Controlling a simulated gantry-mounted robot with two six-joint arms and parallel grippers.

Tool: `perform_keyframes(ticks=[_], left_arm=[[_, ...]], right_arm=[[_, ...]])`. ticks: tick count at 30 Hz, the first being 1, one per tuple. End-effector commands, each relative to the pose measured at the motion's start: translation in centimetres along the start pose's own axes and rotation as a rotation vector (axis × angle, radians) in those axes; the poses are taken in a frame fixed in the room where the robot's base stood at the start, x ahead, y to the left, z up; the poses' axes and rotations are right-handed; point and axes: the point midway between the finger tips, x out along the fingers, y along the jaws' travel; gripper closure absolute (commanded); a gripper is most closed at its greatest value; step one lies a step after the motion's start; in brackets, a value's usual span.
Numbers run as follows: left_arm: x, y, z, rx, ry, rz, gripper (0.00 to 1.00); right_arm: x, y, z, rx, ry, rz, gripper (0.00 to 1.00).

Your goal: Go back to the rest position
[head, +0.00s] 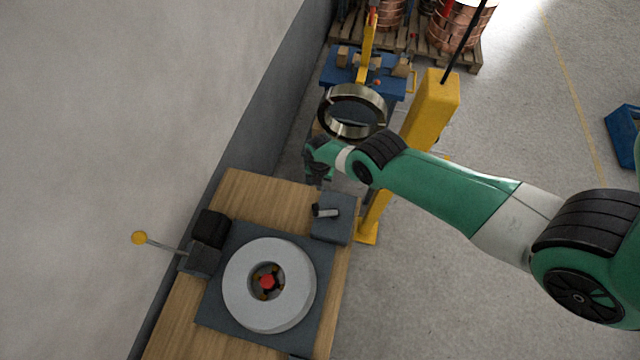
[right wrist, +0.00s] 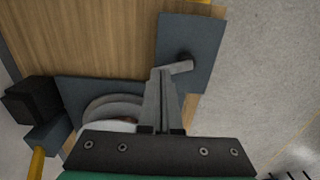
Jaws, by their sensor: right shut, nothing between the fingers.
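My right gripper (head: 318,180) hangs over the far end of the wooden table in the head view, close to a dark plate (head: 334,230) with a short metal pin (head: 325,211) on it. In the right wrist view the fingers of the right gripper (right wrist: 161,72) are closed together with nothing between them. Their tips appear just left of the pin (right wrist: 179,67); I cannot tell the height between them. My left gripper is not in view.
The wooden table (head: 240,190) carries a grey ring-shaped disc (head: 240,300) with a red centre, and a lever with a yellow knob (head: 139,238). A yellow post (head: 428,105) and a metal ring (head: 377,103) stand beyond. Copper coils (head: 452,30) sit on pallets. The right floor is mostly clear.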

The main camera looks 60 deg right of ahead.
Motion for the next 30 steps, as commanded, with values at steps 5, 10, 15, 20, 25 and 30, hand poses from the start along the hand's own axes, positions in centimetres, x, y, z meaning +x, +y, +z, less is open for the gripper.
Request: perform_keyframes(ticks=[5,10,15,20,25,30], left_arm=[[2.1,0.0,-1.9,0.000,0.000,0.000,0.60],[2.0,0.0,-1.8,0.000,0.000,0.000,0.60],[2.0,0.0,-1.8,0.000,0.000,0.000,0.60],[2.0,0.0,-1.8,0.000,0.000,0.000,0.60],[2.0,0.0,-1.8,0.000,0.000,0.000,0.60],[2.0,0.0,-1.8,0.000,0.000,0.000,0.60]], right_arm=[[-2.9,0.0,0.0,0.000,0.000,0.000,1.00],[-2.7,0.0,0.0,0.000,0.000,0.000,1.00],[-2.7,0.0,0.0,0.000,0.000,0.000,1.00],[-2.7,0.0,0.0,0.000,0.000,0.000,1.00],[-2.6,0.6,-0.8,-0.022,0.000,0.000,1.00],[-4.7,7.0,-3.0,-0.141,-0.064,0.097,1.00]])
